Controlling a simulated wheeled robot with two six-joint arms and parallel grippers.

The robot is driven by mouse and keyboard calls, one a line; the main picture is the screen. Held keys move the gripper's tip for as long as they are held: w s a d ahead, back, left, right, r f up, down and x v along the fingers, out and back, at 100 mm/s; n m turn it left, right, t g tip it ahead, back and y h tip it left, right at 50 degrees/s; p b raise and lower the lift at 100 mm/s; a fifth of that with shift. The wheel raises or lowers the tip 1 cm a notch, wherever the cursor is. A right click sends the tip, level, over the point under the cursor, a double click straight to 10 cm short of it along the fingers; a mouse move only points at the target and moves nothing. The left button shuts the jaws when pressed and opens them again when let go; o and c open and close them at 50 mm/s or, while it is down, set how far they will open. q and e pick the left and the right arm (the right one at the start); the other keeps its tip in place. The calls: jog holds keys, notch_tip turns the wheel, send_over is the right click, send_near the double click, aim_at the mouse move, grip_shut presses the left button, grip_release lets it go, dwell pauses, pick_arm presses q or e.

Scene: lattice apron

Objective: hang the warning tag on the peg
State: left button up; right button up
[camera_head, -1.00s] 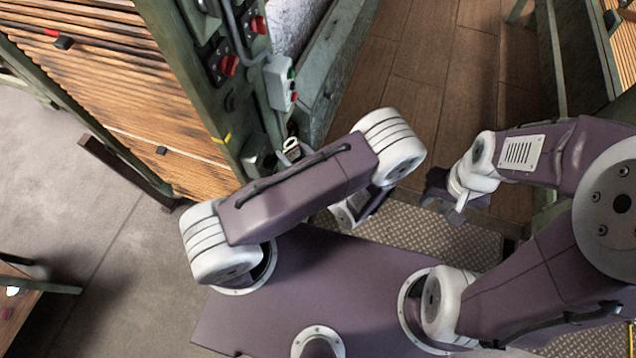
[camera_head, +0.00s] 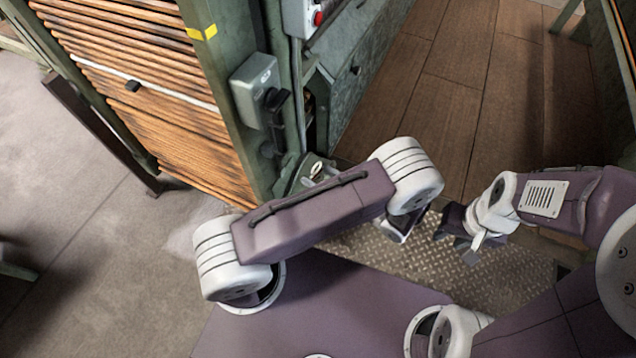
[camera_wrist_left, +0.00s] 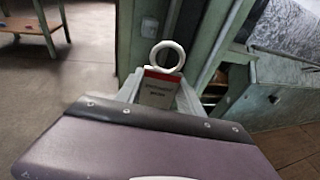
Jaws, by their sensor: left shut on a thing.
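The warning tag is a small plate with a red band and dark lettering (camera_wrist_left: 158,92), with a pale ring (camera_wrist_left: 167,56) at its top. My left gripper (camera_wrist_left: 160,98) is shut on the tag, ring upward, in the left wrist view. In the head view my left gripper (camera_head: 312,180) is mostly hidden behind my left arm, and the ring (camera_head: 317,168) just shows beside the green post. My right gripper (camera_head: 462,232) hangs over the metal plate floor, far from the tag; its jaws are too unclear to read. I cannot make out the peg for certain.
A green post (camera_head: 222,60) with a yellow mark carries a grey switch box (camera_head: 254,85) with a black handle, close beyond my left gripper. A slatted wooden panel (camera_head: 150,90) stands left of it. A control box with a red button (camera_head: 312,18) is above. Wooden floor (camera_head: 450,90) lies open right.

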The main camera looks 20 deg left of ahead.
pick_arm(q)
jog(key=shift+a+r, duration=0.15)
jog(key=shift+a, duration=0.35)
jog(key=a, duration=0.6)
jog(key=shift+w, duration=0.3)
dwell(0.8)
jog(key=shift+w+a+p, duration=0.1)
jog(key=shift+a+p, duration=0.45)
jog(key=shift+a, duration=1.2)
jog(key=shift+f, duration=0.2)
jog(key=shift+a+f, duration=0.2)
jog(key=shift+f, duration=0.2)
